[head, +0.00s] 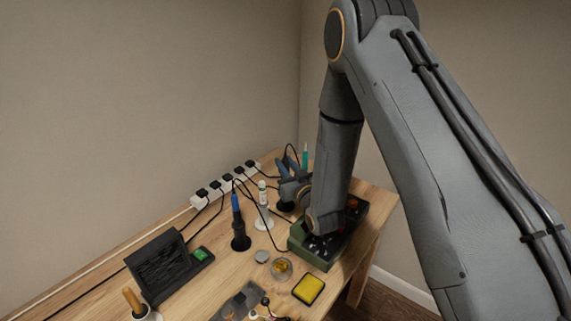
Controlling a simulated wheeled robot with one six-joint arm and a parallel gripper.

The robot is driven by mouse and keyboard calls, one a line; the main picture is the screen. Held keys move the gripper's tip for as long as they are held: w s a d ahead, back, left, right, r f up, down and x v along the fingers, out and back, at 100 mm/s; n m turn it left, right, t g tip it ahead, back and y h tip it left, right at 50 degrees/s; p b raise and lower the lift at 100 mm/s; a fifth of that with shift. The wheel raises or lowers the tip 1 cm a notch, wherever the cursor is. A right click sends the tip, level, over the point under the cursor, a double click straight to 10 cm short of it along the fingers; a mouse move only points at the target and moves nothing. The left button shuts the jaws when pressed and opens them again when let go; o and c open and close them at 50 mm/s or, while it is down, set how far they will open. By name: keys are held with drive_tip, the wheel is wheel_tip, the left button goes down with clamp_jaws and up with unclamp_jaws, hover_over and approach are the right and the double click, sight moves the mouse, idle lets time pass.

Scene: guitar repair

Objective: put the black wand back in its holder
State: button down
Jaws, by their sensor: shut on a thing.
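A black cable loops down from the bench's back edge near there.
A green box (321,254) lies under my wrist. A teal-handled tool (305,157) is behind. A power strip (225,185) and cables line the back; a yellow pad (308,289) is in front.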

drive_tip(key=c, duration=0.8)
unclamp_jaws()
drive_tip(key=shift+c, duration=0.2)
drive_tip(key=shift+r+p, duration=3.15)
drive_tip(key=shift+r, duration=2.35)
